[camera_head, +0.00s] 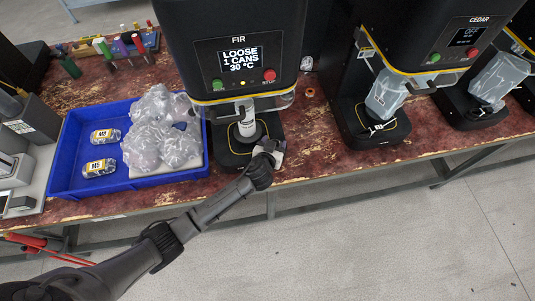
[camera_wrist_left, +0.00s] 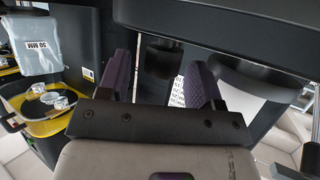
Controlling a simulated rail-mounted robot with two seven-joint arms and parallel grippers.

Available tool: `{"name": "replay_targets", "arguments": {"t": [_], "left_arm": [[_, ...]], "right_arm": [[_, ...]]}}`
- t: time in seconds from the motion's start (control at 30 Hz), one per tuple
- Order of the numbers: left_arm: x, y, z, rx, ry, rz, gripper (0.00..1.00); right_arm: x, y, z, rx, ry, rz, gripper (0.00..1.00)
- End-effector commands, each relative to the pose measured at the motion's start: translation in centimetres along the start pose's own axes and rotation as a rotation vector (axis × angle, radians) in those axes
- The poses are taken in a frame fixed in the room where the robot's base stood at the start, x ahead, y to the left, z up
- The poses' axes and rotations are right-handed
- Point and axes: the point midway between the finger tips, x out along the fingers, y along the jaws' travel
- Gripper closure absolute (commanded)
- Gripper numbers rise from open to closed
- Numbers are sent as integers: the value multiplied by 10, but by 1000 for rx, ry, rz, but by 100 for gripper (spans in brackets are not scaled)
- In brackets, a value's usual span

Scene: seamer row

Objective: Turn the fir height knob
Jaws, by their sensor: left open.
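The FIR machine (camera_head: 235,35) stands at the centre back, its screen reading LOOSE, 1 CANS, 30 °C. A pale can (camera_head: 247,124) with a label stands on its black base under the head. My left gripper (camera_head: 270,152) is at the front right of that base. In the left wrist view its purple-padded fingers (camera_wrist_left: 162,80) are spread apart. A dark, short cylindrical part (camera_wrist_left: 163,58) shows between and beyond them; it may be the height knob, but I cannot tell if the fingers touch it. In the head view I cannot make out the knob. My right gripper is out of view.
The CEDAR machine (camera_head: 430,35) stands to the right with a grey translucent container (camera_head: 386,94). A small orange ring (camera_head: 310,92) lies on the bench between. Bench top right of FIR is mostly clear.

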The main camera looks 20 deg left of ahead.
Motion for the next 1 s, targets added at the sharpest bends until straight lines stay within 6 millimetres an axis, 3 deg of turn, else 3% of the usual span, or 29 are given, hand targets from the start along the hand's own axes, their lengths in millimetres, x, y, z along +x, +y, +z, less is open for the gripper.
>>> {"name": "replay_targets", "arguments": {"t": [0.53, 0.73, 1.0], "left_arm": [[-101, -1, 0, -1, -2, -1, 41], [-120, 0, 0, 0, -1, -1, 41], [-128, 0, 0, 1, -1, -1, 41]], "right_arm": [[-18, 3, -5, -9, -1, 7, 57], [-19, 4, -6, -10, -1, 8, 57], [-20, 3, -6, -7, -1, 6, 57]]}}
